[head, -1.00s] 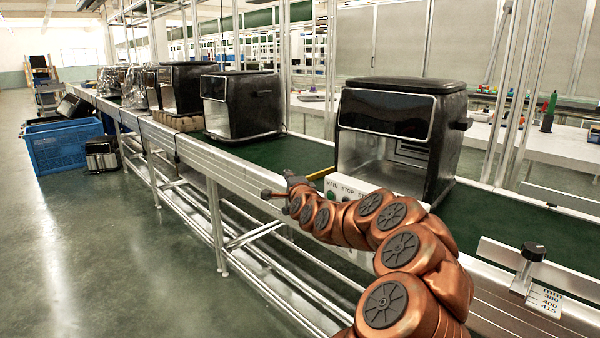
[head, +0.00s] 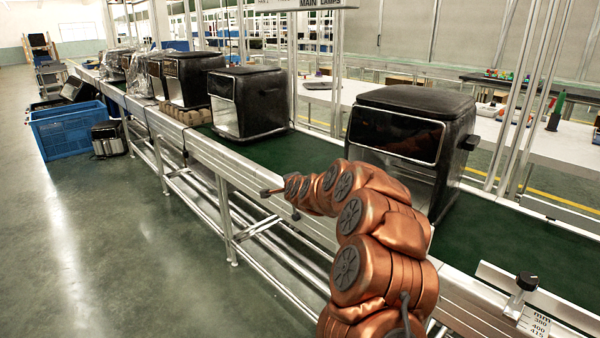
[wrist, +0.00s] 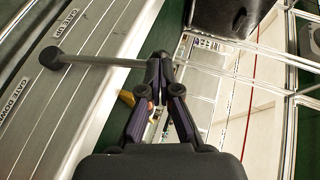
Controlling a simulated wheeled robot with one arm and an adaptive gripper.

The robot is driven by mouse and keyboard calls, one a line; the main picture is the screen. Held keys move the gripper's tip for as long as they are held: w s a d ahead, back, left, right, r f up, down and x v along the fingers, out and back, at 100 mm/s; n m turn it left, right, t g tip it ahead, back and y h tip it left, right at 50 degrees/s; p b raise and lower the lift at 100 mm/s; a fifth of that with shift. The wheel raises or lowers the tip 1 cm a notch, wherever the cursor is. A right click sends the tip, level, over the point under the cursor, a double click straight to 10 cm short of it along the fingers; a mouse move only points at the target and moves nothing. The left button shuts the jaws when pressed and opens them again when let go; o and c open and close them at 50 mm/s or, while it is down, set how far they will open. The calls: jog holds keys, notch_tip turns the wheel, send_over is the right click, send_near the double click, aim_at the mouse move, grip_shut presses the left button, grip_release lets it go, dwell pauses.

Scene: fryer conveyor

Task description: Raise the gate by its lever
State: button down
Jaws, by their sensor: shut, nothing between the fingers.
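In the wrist view the gate lever is a grey rod with a round dark knob (wrist: 55,58) at its left end. The knob lies between the GATE UP label (wrist: 66,22) and the GATE DOWN label (wrist: 17,97) on the metal rail. My gripper (wrist: 160,58) is shut and empty, its fingertips at the rod's right end; I cannot tell whether they touch it. The gate itself is not clearly visible; a small yellow piece (wrist: 127,97) shows beside the fingers.
A large black fryer (head: 400,135) stands on the green belt (head: 515,240) behind my arm. Another fryer (head: 248,103) stands farther left. A blue crate (head: 70,130) is on the floor. A stop with a black knob (head: 527,281) is at right.

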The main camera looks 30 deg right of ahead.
jog(key=w+g+p, duration=0.1)
jog(key=p, duration=0.4)
jog(key=w+g+p, duration=0.1)
jog(key=w+p, duration=0.1)
jog(key=p, duration=0.2)
jog(key=w+a+n+g+p, duration=0.1)
jog(key=p, duration=0.4)
jog(key=shift+w+f+p, duration=0.15)
jog(key=shift+p, duration=0.2)
jog(key=shift+w+f+p, duration=0.2)
jog(key=shift+f+p, duration=0.05)
jog(key=shift+p, duration=0.5)
jog(key=shift+w+a+p, duration=0.15)
jog(key=shift+w+p, duration=0.05)
jog(key=shift+p, duration=0.3)
jog(key=shift+w+f+p, duration=0.15)
jog(key=shift+w+p, duration=0.2)
jog(key=shift+p, duration=0.5)
jog(key=shift+w+a+f+p, duration=0.2)
jog(key=shift+w+f+p, duration=0.15)
jog(key=shift+w+p, duration=0.25)
jog(key=shift+w+a+f+p, duration=0.15)
jog(key=shift+w+f+p, duration=0.2)
jog(key=shift+w+p, duration=0.25)
